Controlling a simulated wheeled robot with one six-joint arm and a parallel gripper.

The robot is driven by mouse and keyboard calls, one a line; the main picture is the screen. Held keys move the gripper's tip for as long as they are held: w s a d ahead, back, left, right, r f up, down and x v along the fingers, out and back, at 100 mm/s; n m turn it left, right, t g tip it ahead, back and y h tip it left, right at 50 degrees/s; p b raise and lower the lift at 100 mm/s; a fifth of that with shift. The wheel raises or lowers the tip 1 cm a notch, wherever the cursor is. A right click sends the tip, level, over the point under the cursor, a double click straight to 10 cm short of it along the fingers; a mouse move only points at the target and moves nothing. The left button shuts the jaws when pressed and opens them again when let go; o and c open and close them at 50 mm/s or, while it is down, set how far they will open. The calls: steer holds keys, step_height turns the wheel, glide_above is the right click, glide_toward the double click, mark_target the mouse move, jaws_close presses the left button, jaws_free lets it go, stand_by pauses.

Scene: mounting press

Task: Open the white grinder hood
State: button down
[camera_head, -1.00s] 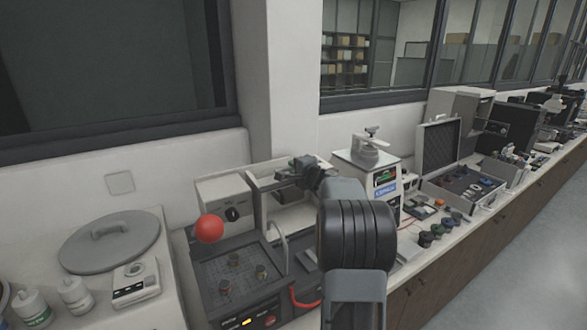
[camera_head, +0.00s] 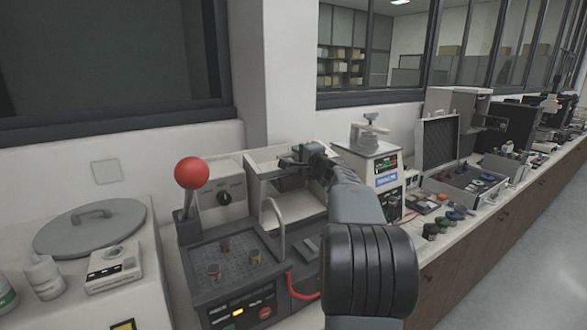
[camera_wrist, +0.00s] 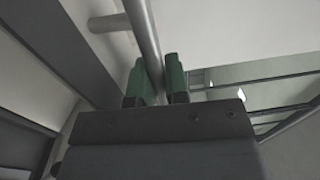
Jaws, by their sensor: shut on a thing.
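The white grinder hood (camera_head: 262,158) is on the machine at the back of the bench, beside a white housing with a dark dial. My gripper (camera_head: 290,161) is at its upper front edge and hides part of it. In the wrist view, the green-padded fingers (camera_wrist: 157,82) are shut on a round grey handle bar (camera_wrist: 143,32), one finger on each side. A pale surface shows behind the bar. How far the hood is raised is hard to tell.
A red ball-topped lever (camera_head: 192,173) stands left, above a dark tray machine (camera_head: 238,292) with a curved tap. A white instrument (camera_head: 368,165) stands close on the right. An open case (camera_head: 437,150) is farther along the bench.

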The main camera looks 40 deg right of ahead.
steer(key=shift+s+b, duration=0.4)
steer(key=shift+b, duration=0.05)
steer(key=c, duration=1.4)
jaws_free()
steer(key=s+f+b, duration=0.1)
steer(key=s+b, duration=0.2)
steer(key=s, duration=1)
steer(key=shift+s+a, duration=0.4)
